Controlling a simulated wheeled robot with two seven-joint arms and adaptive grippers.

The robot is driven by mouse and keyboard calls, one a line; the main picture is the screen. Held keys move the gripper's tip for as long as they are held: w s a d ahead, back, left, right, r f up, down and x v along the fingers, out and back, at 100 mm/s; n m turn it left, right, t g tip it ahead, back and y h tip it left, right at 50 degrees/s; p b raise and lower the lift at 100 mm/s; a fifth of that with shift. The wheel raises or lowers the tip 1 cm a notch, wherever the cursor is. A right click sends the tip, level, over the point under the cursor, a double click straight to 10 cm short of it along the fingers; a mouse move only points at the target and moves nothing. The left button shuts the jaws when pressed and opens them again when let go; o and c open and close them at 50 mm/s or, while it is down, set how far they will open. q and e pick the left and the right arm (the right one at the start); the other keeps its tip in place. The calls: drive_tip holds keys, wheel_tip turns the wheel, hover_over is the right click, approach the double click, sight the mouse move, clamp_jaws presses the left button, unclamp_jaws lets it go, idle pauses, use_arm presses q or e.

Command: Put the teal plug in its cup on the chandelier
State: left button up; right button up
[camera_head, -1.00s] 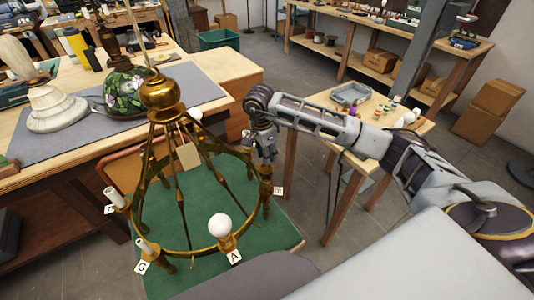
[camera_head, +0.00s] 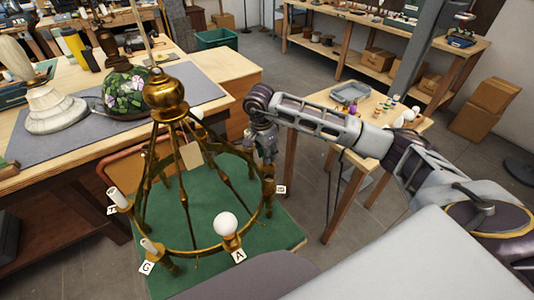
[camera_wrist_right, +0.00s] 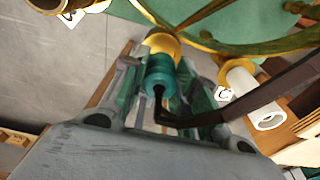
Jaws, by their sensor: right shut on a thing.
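The teal plug (camera_wrist_right: 160,72) shows in the right wrist view between the fingers of my right gripper (camera_wrist_right: 163,62). The gripper is shut on it. A dark cord (camera_wrist_right: 205,117) runs from its near end off to the right. The plug's far end is at a gold cup (camera_wrist_right: 162,43) on the chandelier ring; I cannot tell how deep it sits. In the head view, my right gripper (camera_head: 265,150) is at the right side of the brass chandelier (camera_head: 165,90), and the plug is too small to make out. My left gripper is not in view.
A white sleeve (camera_wrist_right: 245,85) in another cup, beside a tag C (camera_wrist_right: 222,94), stands close to the right finger. A round white bulb (camera_head: 226,224) is at the ring's front. The chandelier stands over a green mat (camera_head: 220,272). A small wooden table (camera_head: 375,150) is behind my right arm.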

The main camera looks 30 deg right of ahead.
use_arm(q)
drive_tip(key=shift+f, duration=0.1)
use_arm(e)
drive_tip(key=shift+f, duration=0.2)
drive_tip(key=shift+f+b, duration=0.55)
drive_tip(key=shift+f, duration=0.35)
drive_tip(key=shift+f+b, duration=0.45)
drive_tip(key=shift+f, duration=0.35)
drive_tip(key=shift+f+b, duration=0.15)
drive_tip(key=shift+b, duration=0.15)
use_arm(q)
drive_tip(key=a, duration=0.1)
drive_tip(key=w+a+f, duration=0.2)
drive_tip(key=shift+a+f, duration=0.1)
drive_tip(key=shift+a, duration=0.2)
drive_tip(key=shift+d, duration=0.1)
